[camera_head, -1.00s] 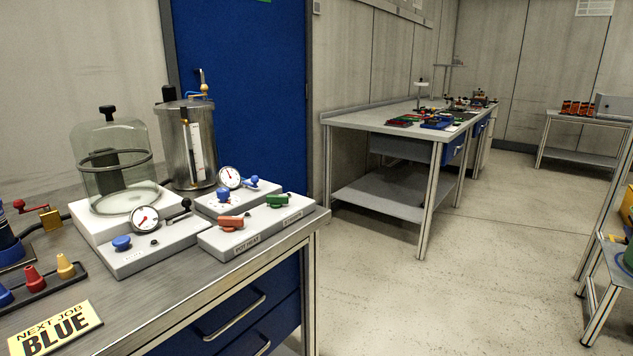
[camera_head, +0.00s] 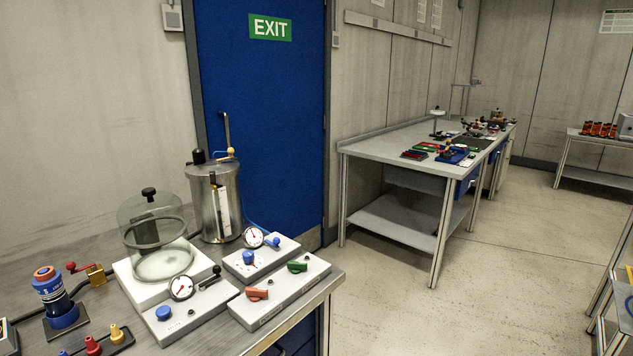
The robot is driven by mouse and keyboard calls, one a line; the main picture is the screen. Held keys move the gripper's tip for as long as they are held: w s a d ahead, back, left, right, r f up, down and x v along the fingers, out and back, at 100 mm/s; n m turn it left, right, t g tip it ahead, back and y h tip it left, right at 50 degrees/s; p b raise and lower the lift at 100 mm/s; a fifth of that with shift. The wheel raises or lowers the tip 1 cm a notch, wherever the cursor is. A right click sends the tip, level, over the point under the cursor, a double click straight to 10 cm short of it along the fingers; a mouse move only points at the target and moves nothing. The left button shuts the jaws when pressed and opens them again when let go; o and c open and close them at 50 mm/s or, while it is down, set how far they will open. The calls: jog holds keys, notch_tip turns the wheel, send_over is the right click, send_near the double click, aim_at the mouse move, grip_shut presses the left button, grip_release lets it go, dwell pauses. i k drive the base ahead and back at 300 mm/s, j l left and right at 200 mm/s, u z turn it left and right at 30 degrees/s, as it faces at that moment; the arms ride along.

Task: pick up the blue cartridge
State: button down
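A dark blue cylinder with an orange top (camera_head: 50,288) stands upright in a blue-ringed base at the left of the near bench; I cannot tell whether it is the blue cartridge. A dark rack (camera_head: 118,346) at the bottom edge holds small pieces, one red (camera_head: 93,345) and one yellow (camera_head: 116,333). A bit of blue beside the red piece is mostly cut off by the frame. My gripper is not in view.
A glass bell jar (camera_head: 154,240), a steel tank (camera_head: 214,200) and control boxes with gauges (camera_head: 281,295) crowd the near bench. A second bench (camera_head: 385,151) stands farther back. The floor (camera_head: 400,310) between is clear.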

aim_at(55, 299)
jog(key=u, duration=1.4)
